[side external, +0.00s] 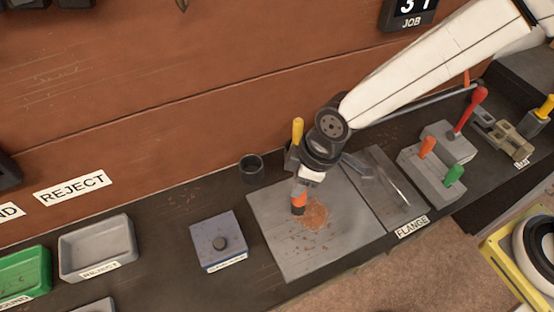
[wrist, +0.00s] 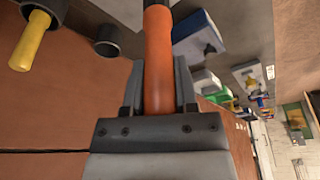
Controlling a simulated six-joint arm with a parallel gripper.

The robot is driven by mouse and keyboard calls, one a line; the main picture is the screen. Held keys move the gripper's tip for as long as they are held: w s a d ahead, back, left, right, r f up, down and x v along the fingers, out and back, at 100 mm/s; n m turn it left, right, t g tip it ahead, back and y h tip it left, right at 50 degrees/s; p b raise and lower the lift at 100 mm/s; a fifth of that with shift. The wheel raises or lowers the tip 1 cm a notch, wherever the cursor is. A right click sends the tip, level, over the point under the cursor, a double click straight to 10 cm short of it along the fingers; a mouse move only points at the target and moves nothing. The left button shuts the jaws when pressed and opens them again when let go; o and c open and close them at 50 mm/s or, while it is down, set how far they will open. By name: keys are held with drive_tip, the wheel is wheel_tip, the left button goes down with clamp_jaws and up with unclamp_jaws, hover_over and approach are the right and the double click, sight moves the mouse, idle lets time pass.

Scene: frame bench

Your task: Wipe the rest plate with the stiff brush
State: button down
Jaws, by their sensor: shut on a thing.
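My gripper (side external: 304,184) is shut on an orange-handled tool with a dark end, which I take to be the stiff brush (side external: 299,200). Its orange handle also shows in the wrist view (wrist: 157,60), between the two dark fingers. In the side view the brush points down over a flat grey plate, which I take to be the rest plate (side external: 283,255). A patch of rust-brown dirt (side external: 316,213) lies on this plate, just right of the brush's dark end. I cannot tell whether that end touches the plate.
A dark cup (side external: 251,168) and a yellow-handled tool (side external: 297,130) stand behind the plate. A blue-grey block (side external: 217,240) sits left. A narrower plate (side external: 395,195), labelled FLANGE, and a fixture with coloured handles (side external: 432,172) are right. A grey REJECT tray (side external: 97,246) is far left.

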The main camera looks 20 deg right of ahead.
sight(301, 200)
drive_tip(key=shift+f, duration=3.35)
drive_tip(key=shift+d+f, duration=0.45)
drive_tip(key=shift+d, duration=4.95)
drive_tip(key=shift+w+a+f, duration=0.1)
drive_tip(key=shift+w+a, duration=0.1)
drive_tip(key=shift+a, duration=1.6)
drive_tip(key=shift+w+a, duration=0.15)
drive_tip(key=shift+a, duration=1.6)
drive_tip(key=shift+w+a+f, duration=0.1)
drive_tip(key=shift+w+a, duration=0.1)
drive_tip(key=shift+a, duration=1.6)
drive_tip(key=shift+w+d, duration=0.55)
drive_tip(key=shift+d, duration=4.65)
wheel_tip(301, 200, up, 8)
